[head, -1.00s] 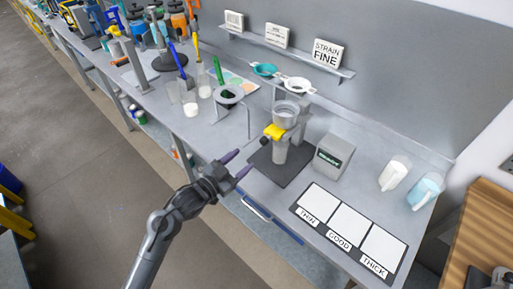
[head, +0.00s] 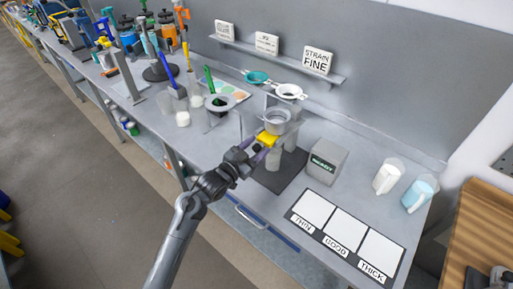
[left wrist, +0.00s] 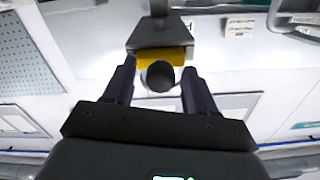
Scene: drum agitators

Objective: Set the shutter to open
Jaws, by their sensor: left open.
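The shutter is a yellow block (head: 267,139) under the grey metal cup (head: 276,120) on a stand. My left gripper (head: 257,149) is at the front of it, with its fingers pointing at the stand. In the left wrist view the yellow block (left wrist: 163,56) has a round dark knob (left wrist: 160,75) on its near side. The two fingers of the left gripper (left wrist: 159,68) are open, one on each side of the knob, with gaps showing. In the head view the knob is hidden by the gripper. My right gripper is not in view.
A mat with white squares (head: 346,230) lies at the front right. Two jugs (head: 389,175) stand behind it. A sign shelf (head: 280,58) runs along the wall.

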